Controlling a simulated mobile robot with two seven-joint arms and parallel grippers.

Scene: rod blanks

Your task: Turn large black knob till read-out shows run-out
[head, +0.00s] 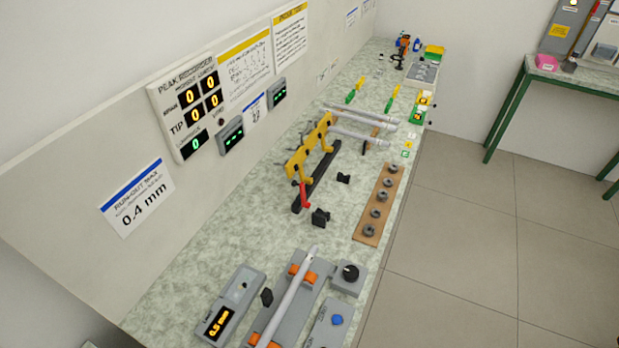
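The large black knob (350,272) sits on a small grey box at the front right of the bench. Beside it, a pale rod (290,294) lies across orange supports (303,272) on a grey fixture base. The read-out (219,322) is a grey box to the left of the fixture. Its orange digits are small and tilted and seem to read 0.5 mm. Neither of my grippers is in view, and nothing touches the knob.
A wall sign (138,197) says run-out max 0.4 mm. A blue button (337,319) is on a grey box near the knob. A yellow clamp rack (309,146), a brown board with several rings (367,228) and more rods (361,116) lie farther back. Floor (470,250) at right is clear.

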